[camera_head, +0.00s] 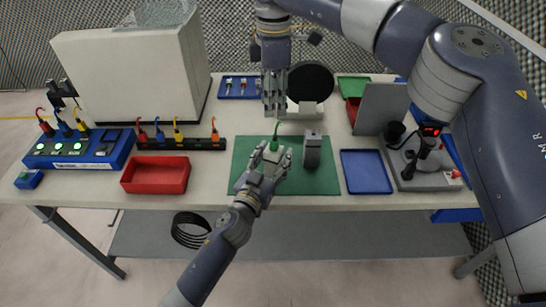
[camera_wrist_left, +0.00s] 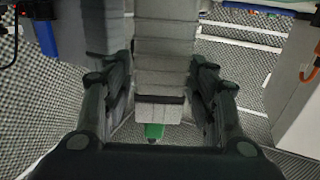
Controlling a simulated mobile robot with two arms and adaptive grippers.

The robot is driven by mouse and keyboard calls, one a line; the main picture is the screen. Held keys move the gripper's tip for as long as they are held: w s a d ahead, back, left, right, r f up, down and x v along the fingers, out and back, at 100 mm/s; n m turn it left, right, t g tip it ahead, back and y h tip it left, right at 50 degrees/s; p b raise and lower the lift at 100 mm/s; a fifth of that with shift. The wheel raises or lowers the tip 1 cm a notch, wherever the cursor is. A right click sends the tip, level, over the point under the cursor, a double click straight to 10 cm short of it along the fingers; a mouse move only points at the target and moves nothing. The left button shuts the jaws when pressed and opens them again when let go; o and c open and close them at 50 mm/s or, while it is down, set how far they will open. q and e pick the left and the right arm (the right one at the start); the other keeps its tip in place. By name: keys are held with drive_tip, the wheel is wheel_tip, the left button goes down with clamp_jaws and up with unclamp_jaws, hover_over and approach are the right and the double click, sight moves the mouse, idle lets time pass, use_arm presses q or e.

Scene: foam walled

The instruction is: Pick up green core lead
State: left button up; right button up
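The green core lead (camera_head: 276,138) stands over the green mat (camera_head: 318,184), with its thin curved top upward. My left gripper (camera_head: 271,156) is around it from the near side in the head view. In the left wrist view its fingers (camera_wrist_left: 160,90) are spread wide, with a green part of the lead (camera_wrist_left: 153,131) between them and space on both sides. My right gripper (camera_head: 273,112) points down just above the lead's top. Whether its fingers touch the lead or are closed cannot be told. The lead's lower part is hidden by my left gripper.
A grey block (camera_head: 312,152) stands close right of the left gripper. A blue tray (camera_head: 366,172) and a grey soldering station (camera_head: 424,172) are to the right. A red bin (camera_head: 156,175) and a black rack with colored leads (camera_head: 180,143) are left.

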use_arm(q)
drive_tip(key=c, duration=0.8)
drive_tip(key=shift+o, duration=0.2)
use_arm(e)
drive_tip(key=o, duration=0.3)
hover_over(275, 140)
drive_tip(key=shift+n, duration=0.3)
drive_tip(key=f, duration=0.6)
drive_tip(key=shift+w+d+f, duration=0.2)
drive_tip(key=shift+d+f, duration=0.15)
drive_tip(key=shift+f, duration=0.05)
drive_tip(key=shift+a+f, duration=0.15)
drive_tip(key=shift+f, duration=1.2)
drive_tip(key=shift+a+f, duration=0.15)
drive_tip(key=shift+f, duration=1.15)
